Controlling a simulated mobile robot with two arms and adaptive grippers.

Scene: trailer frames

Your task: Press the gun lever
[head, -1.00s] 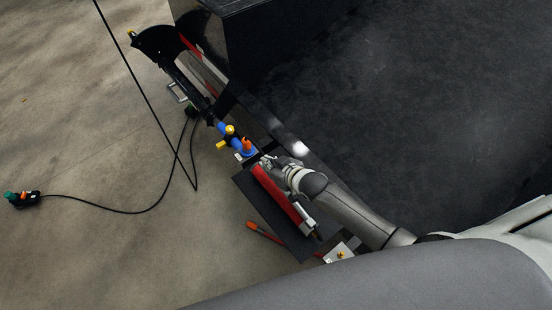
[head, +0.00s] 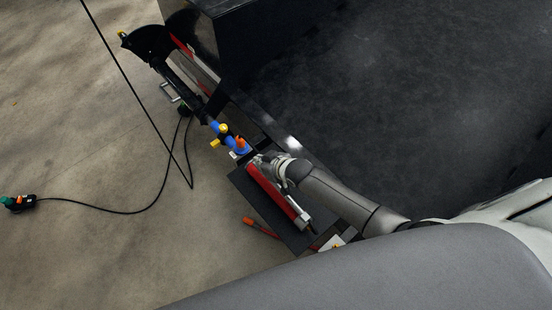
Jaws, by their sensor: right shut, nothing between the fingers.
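A long red cylinder (head: 272,190) with a silver end lies slantwise on a dark plate (head: 247,196) beside the black trailer frame. It looks like the gun. A thin red-orange rod (head: 261,228) sticks out from under the plate's lower left side; I cannot tell for sure whether it is the lever. My right gripper (head: 262,159) is at the upper end of the red cylinder, shut and empty. At this size I cannot tell whether it touches the cylinder. My left gripper is not in view.
Blue fittings with yellow and orange caps (head: 229,138) sit just above the plate. A black cable (head: 140,211) runs over the floor to a plug with a green end (head: 12,203). The dark trailer bed (head: 400,90) fills the right. The floor at left is mostly clear.

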